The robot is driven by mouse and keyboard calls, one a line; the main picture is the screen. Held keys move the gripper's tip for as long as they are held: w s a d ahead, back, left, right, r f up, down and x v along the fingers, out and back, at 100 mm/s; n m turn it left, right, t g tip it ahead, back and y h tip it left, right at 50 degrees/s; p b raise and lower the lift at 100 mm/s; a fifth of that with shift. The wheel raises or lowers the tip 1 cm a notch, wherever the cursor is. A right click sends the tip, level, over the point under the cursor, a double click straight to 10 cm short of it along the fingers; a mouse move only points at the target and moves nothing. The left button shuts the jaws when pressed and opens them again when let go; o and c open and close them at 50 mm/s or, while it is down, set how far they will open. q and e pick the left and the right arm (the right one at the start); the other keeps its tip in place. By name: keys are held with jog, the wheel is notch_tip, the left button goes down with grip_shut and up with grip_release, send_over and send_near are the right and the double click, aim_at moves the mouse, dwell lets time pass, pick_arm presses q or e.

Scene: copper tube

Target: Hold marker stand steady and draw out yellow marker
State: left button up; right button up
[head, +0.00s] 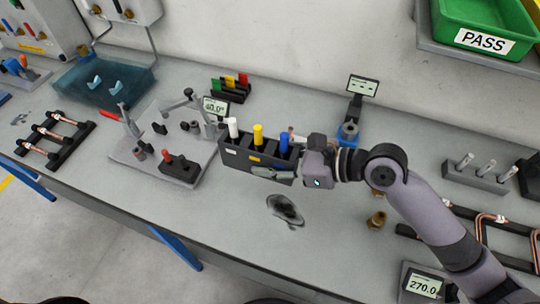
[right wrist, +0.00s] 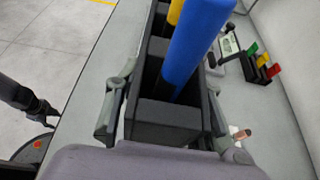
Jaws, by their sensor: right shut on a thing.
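The black marker stand (head: 232,158) is on the table near the middle of the head view. It holds a white marker (head: 233,127), a yellow marker (head: 257,133) and a blue marker (head: 284,141), all upright. My right gripper (head: 279,160) is shut on the stand's right end, one finger along each long side. In the right wrist view the fingers flank the stand (right wrist: 165,122); the blue marker (right wrist: 190,45) is nearest and partly hides the yellow marker (right wrist: 175,11). A dark gripper-like part, apparently my left gripper (right wrist: 43,110), hangs at the left there, its jaws unclear.
A grey fixture board (head: 180,172) with clamps lies left of the stand. A rack with coloured pieces (head: 231,88) and a small display (head: 215,106) are behind it. A dark oval patch (head: 285,210) lies in front. The front table strip is mostly clear.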

notch_tip(320, 180, down, 7)
jog(key=b, duration=0.2)
jog(key=shift+r, duration=0.2)
dwell(1.4)
